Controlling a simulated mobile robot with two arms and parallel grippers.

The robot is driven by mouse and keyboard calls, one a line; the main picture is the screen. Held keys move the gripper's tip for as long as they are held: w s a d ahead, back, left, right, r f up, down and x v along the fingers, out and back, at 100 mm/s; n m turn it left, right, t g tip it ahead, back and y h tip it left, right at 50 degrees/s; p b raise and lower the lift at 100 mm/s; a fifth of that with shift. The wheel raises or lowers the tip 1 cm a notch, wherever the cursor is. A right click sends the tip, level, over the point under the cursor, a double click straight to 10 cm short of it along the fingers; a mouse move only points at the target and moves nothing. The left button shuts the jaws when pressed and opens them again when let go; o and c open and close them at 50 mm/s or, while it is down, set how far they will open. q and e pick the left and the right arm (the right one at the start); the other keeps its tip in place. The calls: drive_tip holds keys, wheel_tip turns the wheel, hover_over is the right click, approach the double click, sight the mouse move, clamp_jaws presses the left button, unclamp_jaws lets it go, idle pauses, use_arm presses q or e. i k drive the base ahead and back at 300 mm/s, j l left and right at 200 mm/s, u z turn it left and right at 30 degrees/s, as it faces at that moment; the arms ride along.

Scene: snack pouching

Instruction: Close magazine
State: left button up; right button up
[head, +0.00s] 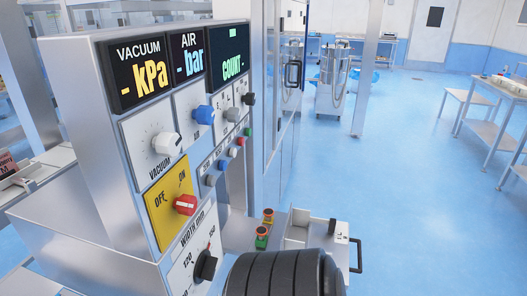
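No part in view is labelled as the magazine. A pale metal open-topped box (297,232) at the lower middle, beside the machine, may be it. A black bar handle (357,254) sticks out at its right side. A black ribbed rounded part (275,275) at the bottom edge covers the area in front of the box; I cannot tell whether it is mine or the machine's. Neither of my grippers shows.
The machine's control panel (145,214) fills the left, with displays, knobs and a red switch (185,205). Red and green buttons (262,236) sit beside the box. A steel vessel (331,85) stands farther back; a table (490,115) is at right. Blue floor between is clear.

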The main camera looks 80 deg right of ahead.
sight(239, 236)
drive_tip(key=z, duration=2.8)
